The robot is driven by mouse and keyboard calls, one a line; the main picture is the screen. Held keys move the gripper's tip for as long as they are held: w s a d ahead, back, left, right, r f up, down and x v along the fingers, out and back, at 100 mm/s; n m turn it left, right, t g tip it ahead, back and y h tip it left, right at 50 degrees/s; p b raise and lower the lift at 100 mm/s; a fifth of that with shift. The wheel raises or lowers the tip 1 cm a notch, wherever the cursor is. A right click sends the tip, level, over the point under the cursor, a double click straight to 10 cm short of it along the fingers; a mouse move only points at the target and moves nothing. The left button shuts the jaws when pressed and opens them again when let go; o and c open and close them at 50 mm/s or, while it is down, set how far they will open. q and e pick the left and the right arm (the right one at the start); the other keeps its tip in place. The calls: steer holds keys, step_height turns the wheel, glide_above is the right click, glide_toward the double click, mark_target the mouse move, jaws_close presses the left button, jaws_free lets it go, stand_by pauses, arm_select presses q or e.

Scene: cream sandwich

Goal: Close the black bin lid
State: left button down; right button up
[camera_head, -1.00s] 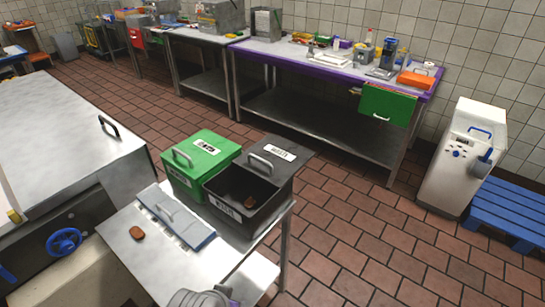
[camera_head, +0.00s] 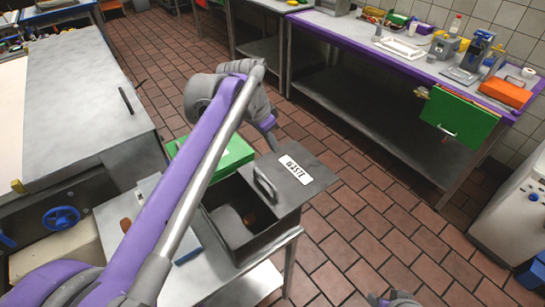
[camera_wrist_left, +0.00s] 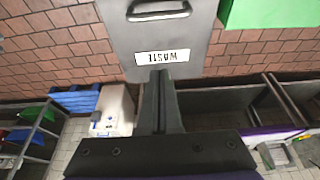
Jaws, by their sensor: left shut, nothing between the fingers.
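The black bin (camera_head: 265,238) stands on the steel table with its top open. Its lid (camera_head: 312,183), with a white WASTE label and a grey handle, is tilted back on the far side. A brown piece and a greyish thing lie inside the bin. My left gripper (camera_head: 270,130) is shut and empty, above and beyond the lid. In the left wrist view the shut fingers (camera_wrist_left: 158,82) overlap the lid's edge near the label, and the lid (camera_wrist_left: 185,35) fills the top middle. I cannot tell whether they touch.
A green bin (camera_head: 225,160) stands beside the black one, partly hidden by my left arm. A blue-edged tray (camera_head: 187,252) lies on the near table. A long bench (camera_head: 340,40) with a purple edge stands behind.

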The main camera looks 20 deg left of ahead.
arm_select(q)
steer(key=x, duration=0.9)
steer(key=shift+s, duration=0.15)
steer(key=shift+s+a+f, duration=0.3)
steer(key=shift+s+a, duration=0.15)
steer(key=shift+s, duration=0.1)
steer(key=shift+s+a+f, duration=0.25)
steer(key=shift+s+a, duration=0.2)
steer(key=shift+s, duration=0.1)
steer(key=shift+s+a+f, duration=0.15)
steer(key=shift+s+a, duration=0.15)
steer(key=shift+s, duration=0.1)
arm_select(e)
steer(key=shift+s+a, duration=0.1)
steer(key=shift+s, duration=0.2)
arm_select(q)
steer(key=shift+s, duration=0.1)
steer(key=s+a, duration=0.9)
steer(key=s, duration=0.3)
steer(key=shift+a, duration=0.3)
arm_select(e)
steer(key=shift+w+r, duration=0.15)
steer(key=shift+r, duration=0.2)
